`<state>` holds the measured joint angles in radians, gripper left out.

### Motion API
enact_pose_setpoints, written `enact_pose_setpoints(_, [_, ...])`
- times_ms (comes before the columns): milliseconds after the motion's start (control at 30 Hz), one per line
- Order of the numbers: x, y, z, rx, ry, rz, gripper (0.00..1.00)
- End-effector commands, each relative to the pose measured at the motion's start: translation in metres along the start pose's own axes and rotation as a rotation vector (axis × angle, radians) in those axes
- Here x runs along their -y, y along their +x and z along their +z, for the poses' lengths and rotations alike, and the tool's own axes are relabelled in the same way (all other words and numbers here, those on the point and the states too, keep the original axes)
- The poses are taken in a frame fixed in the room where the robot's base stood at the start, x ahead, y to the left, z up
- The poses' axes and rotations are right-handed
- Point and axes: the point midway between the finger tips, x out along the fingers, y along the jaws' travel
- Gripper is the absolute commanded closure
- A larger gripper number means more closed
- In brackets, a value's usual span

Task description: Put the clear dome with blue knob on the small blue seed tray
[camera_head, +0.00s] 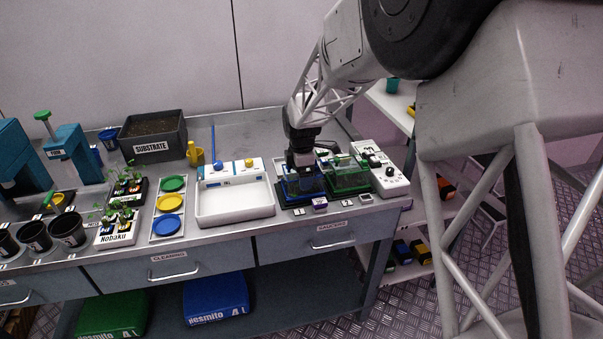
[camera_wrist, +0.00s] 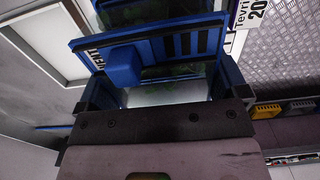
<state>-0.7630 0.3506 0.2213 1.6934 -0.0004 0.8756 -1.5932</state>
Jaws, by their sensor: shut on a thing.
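My gripper (camera_head: 303,163) points down over the right part of the bench and is shut on the clear dome with blue knob (camera_head: 305,184). In the wrist view the dome's blue slotted frame (camera_wrist: 185,42) and a blue block-shaped part (camera_wrist: 122,66) show just beyond the gripper's dark body. The dome is right at the place of the small blue seed tray, whose surface is mostly hidden beneath it. I cannot tell whether the dome's rim touches the tray or hangs slightly above it.
A green-topped clear dome (camera_head: 348,173) stands close on the right, beside a white panel with dark knobs (camera_head: 379,168). A white basin (camera_head: 235,205) lies to the left.

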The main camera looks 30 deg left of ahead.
Motion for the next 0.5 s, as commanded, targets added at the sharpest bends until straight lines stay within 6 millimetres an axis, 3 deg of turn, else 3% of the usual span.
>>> enact_pose_setpoints(100, [0.0000,0.0005,0.0000,0.000,0.000,0.000,0.00])
enact_pose_setpoints(500, [0.0000,-0.0055,0.0000,0.000,0.000,0.000,0.00])
